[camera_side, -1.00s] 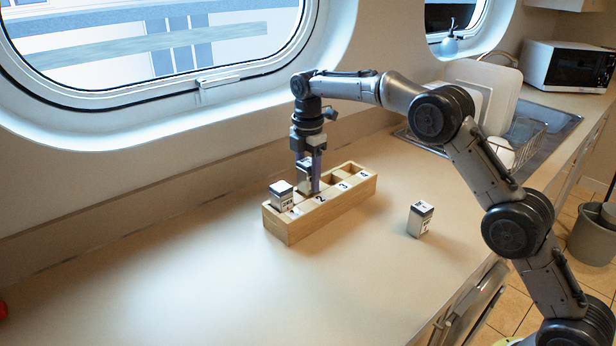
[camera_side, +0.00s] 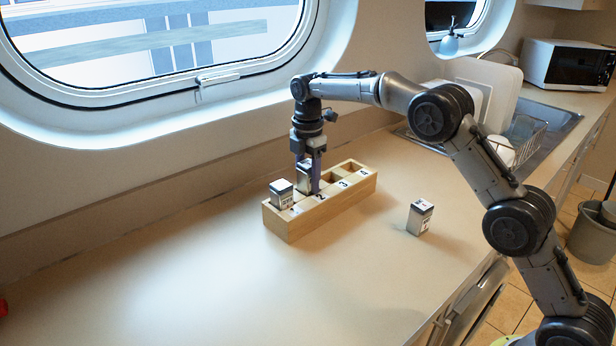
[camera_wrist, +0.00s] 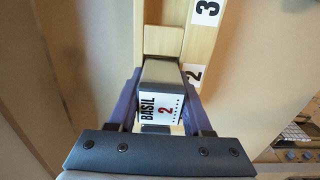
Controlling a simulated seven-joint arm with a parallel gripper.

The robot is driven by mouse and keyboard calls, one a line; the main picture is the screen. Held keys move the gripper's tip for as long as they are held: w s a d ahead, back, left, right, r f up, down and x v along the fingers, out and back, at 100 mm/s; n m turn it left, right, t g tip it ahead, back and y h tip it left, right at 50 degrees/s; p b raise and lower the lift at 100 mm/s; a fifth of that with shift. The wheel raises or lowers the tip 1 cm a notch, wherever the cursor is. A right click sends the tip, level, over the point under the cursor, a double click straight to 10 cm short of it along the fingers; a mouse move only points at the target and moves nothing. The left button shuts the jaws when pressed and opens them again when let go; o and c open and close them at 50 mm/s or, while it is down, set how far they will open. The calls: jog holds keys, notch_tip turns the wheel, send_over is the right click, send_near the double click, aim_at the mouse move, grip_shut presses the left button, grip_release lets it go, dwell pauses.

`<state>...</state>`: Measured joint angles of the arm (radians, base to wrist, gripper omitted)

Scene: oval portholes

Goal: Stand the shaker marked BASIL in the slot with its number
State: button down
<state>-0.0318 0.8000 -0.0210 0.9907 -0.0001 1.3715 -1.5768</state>
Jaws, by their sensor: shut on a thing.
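The BASIL shaker (camera_wrist: 160,108) shows its label and a red 2 in the wrist view. My gripper (camera_side: 309,185) is shut on it, one finger on each side. In the side view the shaker (camera_side: 303,174) is upright in the slot numbered 2 of the wooden rack (camera_side: 290,232); how deep it sits is partly hidden by the fingers. The rack's number 2 label (camera_wrist: 193,74) is right beside the shaker in the wrist view.
Another shaker (camera_side: 281,194) stands in the rack's slot 1. A third shaker (camera_side: 420,217) stands on the counter right of the rack. Slots 3 and 4 look empty. The counter in front is clear.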

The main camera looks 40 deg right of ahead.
jog(key=shift+r, duration=0.15)
jog(key=shift+r, duration=0.3)
jog(key=shift+r, duration=0.35)
dwell(0.6)
jog(key=shift+f, duration=0.9)
dwell(1.3)
jog(key=shift+r, duration=0.25)
jog(key=shift+r, duration=0.3)
grip_release()
dwell(0.5)
